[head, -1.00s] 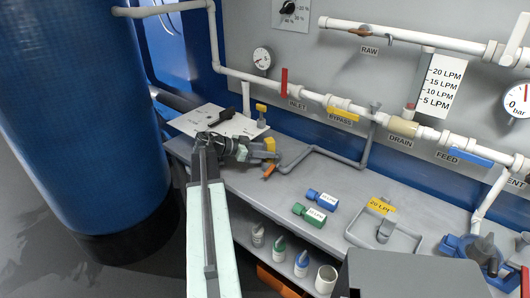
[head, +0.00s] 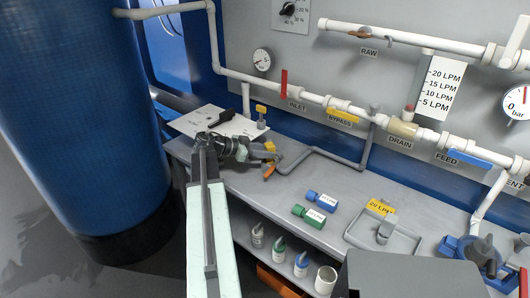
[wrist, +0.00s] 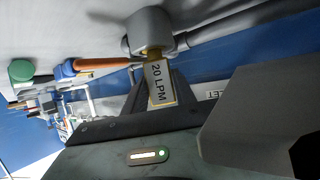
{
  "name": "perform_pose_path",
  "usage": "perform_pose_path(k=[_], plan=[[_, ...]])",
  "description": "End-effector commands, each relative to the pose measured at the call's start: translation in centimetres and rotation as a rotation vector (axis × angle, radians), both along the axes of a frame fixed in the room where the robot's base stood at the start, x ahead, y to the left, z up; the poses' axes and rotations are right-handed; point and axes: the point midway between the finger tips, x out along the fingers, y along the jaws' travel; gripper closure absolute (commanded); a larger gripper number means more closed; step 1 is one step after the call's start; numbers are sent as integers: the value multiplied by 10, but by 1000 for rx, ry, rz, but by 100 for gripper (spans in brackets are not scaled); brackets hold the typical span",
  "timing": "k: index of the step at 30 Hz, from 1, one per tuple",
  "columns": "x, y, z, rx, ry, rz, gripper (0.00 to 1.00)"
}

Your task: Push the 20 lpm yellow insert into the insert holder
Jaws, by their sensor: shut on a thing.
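The yellow insert (wrist: 160,84), with a white "20 LPM" label, is between the fingers of my gripper (wrist: 158,98) in the wrist view. My gripper is shut on it. Its yellow end meets the mouth of the grey round insert holder (wrist: 150,30); I cannot tell how deep it sits. An orange handle (wrist: 103,63) sticks out left of the holder. In the head view my gripper (head: 258,153) is at the far left part of the bench, and a bit of the yellow insert (head: 270,146) shows there. My gripper largely hides the holder in that view.
A blue insert (head: 321,199) and a green insert (head: 309,215) lie on the grey bench (head: 270,195). A grey pipe (head: 335,155) runs along the bench behind my gripper. A white sheet (head: 215,120) lies at the back left.

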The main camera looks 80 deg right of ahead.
Motion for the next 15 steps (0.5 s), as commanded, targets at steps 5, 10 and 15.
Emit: perform_pose_path(k=[5, 10, 15], plan=[[0, 0, 0, 0, 0, 0, 62], [0, 0, 0, 0, 0, 0, 42], [0, 0, 0, 0, 0, 0, 42]])
